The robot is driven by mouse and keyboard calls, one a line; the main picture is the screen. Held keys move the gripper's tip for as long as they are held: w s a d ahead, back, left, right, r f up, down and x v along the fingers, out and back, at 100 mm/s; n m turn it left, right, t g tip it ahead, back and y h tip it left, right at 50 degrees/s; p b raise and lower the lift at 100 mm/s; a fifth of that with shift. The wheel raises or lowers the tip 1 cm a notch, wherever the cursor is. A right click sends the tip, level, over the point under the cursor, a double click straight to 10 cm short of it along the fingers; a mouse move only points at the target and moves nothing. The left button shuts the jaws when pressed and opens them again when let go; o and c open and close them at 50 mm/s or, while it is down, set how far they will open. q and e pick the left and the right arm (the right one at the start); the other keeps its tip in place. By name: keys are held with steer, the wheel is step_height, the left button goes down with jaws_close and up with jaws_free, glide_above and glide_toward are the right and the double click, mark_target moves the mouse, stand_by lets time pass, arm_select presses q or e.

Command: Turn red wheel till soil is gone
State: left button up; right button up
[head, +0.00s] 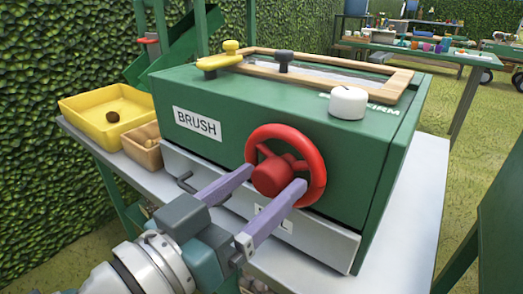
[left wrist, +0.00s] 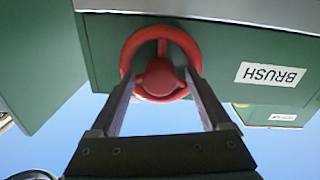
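The red wheel (head: 315,167) is on the front face of the green brush machine (head: 300,125), right of the BRUSH label. It also shows in the left wrist view (left wrist: 160,35). My left gripper (head: 270,180) is in front of the wheel, with its two purple fingers spread on either side of the red hub (head: 273,176). In the left wrist view the fingers (left wrist: 160,80) stand apart, their tips by the lower rim. I cannot tell whether they touch it. No soil can be made out on the wheel. My right gripper is out of view.
The machine stands on a grey table (head: 415,190). A yellow tray (head: 75,117) with a brown round thing and a small tan box (head: 140,150) are at the left. A white knob (head: 348,102) and a wooden frame (head: 400,82) are on top. A hedge is behind.

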arm_select(q)
jaws_close()
stand_by(0.4)
